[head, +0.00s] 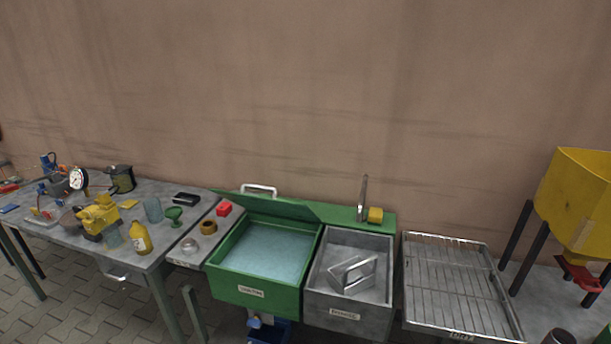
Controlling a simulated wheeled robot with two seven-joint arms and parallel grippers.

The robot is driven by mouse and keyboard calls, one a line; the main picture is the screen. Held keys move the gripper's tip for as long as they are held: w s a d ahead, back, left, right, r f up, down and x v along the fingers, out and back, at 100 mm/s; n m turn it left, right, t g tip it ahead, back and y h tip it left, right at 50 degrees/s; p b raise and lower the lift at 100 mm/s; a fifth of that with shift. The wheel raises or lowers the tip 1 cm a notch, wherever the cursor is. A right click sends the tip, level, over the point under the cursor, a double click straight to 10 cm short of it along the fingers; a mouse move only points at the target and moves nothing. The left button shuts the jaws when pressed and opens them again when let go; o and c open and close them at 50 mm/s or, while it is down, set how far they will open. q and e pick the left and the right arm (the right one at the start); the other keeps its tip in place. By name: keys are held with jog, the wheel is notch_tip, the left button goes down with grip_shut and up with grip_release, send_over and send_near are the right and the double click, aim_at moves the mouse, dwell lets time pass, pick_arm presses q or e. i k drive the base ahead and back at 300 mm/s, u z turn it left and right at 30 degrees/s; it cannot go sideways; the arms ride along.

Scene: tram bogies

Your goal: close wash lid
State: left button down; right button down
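The green wash tank (256,293) stands in the middle of the head view, filled with pale blue liquid (268,250). Its green lid (270,208) is open and leans up at the back of the tank. A pale handle (259,189) shows at the lid's upper edge. Neither of my grippers is in view.
A grey sink (349,315) with a metal part (353,273) in it adjoins the tank on the right, then a wire drain rack (455,280). A cluttered workbench (140,205) stands at left. A yellow hopper (578,200) stands at right. The wall is close behind.

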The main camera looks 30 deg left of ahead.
aim_at(273, 205)
jog(key=z, duration=0.05)
jog(key=i, duration=0.9)
jog(key=u, duration=0.35)
